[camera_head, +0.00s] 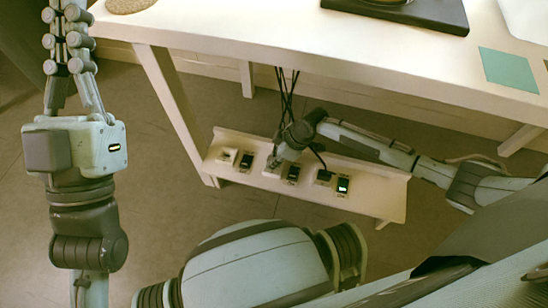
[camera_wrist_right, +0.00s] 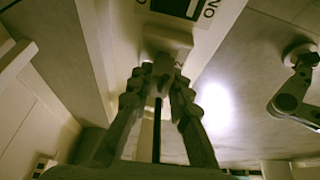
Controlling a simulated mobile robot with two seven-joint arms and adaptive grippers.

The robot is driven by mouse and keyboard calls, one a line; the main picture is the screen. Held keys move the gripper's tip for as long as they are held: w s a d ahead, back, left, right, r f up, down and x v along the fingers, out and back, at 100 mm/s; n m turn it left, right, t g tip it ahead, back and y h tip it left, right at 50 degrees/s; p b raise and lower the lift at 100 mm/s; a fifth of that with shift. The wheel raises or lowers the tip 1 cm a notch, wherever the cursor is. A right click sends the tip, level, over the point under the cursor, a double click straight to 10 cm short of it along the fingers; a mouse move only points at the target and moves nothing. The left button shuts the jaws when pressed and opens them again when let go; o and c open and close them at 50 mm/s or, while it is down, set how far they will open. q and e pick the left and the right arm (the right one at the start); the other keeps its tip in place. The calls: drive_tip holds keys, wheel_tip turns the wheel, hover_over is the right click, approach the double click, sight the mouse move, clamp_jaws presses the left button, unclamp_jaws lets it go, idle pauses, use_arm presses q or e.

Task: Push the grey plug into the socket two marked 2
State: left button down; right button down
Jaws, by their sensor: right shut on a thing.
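My right gripper (camera_head: 273,160) is low under the table, at the middle socket (camera_head: 270,172) of a pale strip. In the right wrist view, the right gripper (camera_wrist_right: 161,82) is shut on the small grey plug (camera_wrist_right: 162,68), with a dark cable running back between its fingers. The plug's front meets or nearly meets the pale socket block (camera_wrist_right: 166,38); how deep it sits is hidden. The number 2 is not clearly readable. My left gripper (camera_head: 62,40) is raised at the left, its fingers together and empty.
The pale strip (camera_head: 375,205) also carries an empty-looking left socket (camera_head: 228,155), dark switches (camera_head: 246,161) (camera_head: 292,173), a dark plug (camera_head: 323,177) at the right, and a green-lit switch (camera_head: 343,184). Dark cables (camera_head: 287,90) hang from the table (camera_head: 230,35) above.

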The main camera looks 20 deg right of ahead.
drive_tip(key=shift+f, duration=0.4)
drive_tip(key=c, duration=1.3)
unclamp_jaws()
drive_tip(key=shift+c, duration=0.2)
drive_tip(key=v, duration=1.2)
drive_tip(key=shift+a, duration=0.1)
